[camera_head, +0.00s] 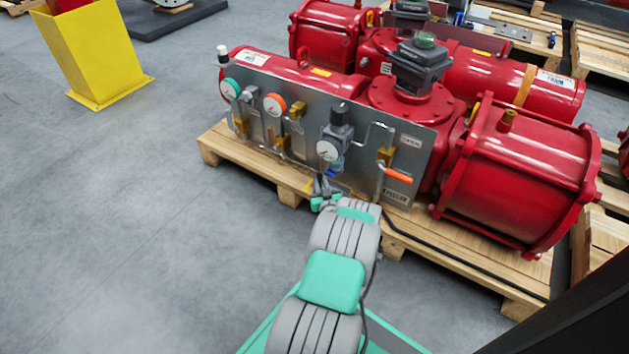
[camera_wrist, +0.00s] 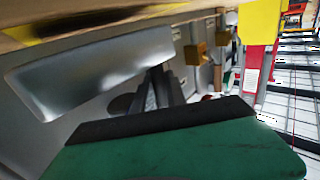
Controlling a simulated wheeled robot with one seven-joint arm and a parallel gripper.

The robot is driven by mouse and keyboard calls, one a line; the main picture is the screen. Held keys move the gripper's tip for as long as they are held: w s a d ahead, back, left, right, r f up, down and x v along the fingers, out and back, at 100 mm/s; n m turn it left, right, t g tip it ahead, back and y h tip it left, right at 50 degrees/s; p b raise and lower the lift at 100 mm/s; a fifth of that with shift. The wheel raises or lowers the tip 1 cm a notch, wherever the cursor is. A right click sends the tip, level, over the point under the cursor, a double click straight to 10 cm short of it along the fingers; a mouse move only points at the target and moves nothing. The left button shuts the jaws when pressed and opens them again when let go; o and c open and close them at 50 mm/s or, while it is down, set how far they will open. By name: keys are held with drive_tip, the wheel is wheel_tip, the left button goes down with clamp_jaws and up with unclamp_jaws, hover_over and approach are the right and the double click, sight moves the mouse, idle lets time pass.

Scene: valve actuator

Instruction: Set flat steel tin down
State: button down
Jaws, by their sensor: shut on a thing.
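My gripper (camera_head: 322,190) is at the lower edge of the grey instrument panel (camera_head: 262,112), just above the front of the wooden pallet (camera_head: 240,156). In the wrist view my gripper's dark fingers (camera_wrist: 162,88) are shut on the flat steel tin (camera_wrist: 88,82), a smooth silvery slab with rounded corners. The tin lies across the left of that view, close below the pallet's wooden edge (camera_wrist: 110,22). In the head view the tin is too small or hidden to make out. I cannot tell whether it touches the pallet.
The panel carries gauges, brass fittings and an orange-handled lever (camera_head: 398,175) right of my gripper. Behind it lies the red valve actuator (camera_head: 530,160). A yellow stand (camera_head: 95,55) stands at the upper left. The grey floor (camera_head: 120,230) on the left is clear.

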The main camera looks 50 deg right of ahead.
drive_tip(key=shift+w+d, duration=0.25)
drive_tip(key=shift+w, duration=0.15)
drive_tip(key=b+x, duration=0.2)
drive_tip(key=x, duration=0.1)
drive_tip(key=shift+w+d+f, duration=0.1)
drive_tip(key=shift+w+f, duration=0.05)
drive_tip(key=shift+w, duration=0.05)
drive_tip(key=shift+w+d+f+b, duration=0.1)
drive_tip(key=shift+w+f+b, duration=0.05)
drive_tip(key=shift+f+b, duration=0.45)
drive_tip(key=shift+f, duration=0.15)
drive_tip(key=c, duration=1.3)
unclamp_jaws()
drive_tip(key=shift+c, duration=0.2)
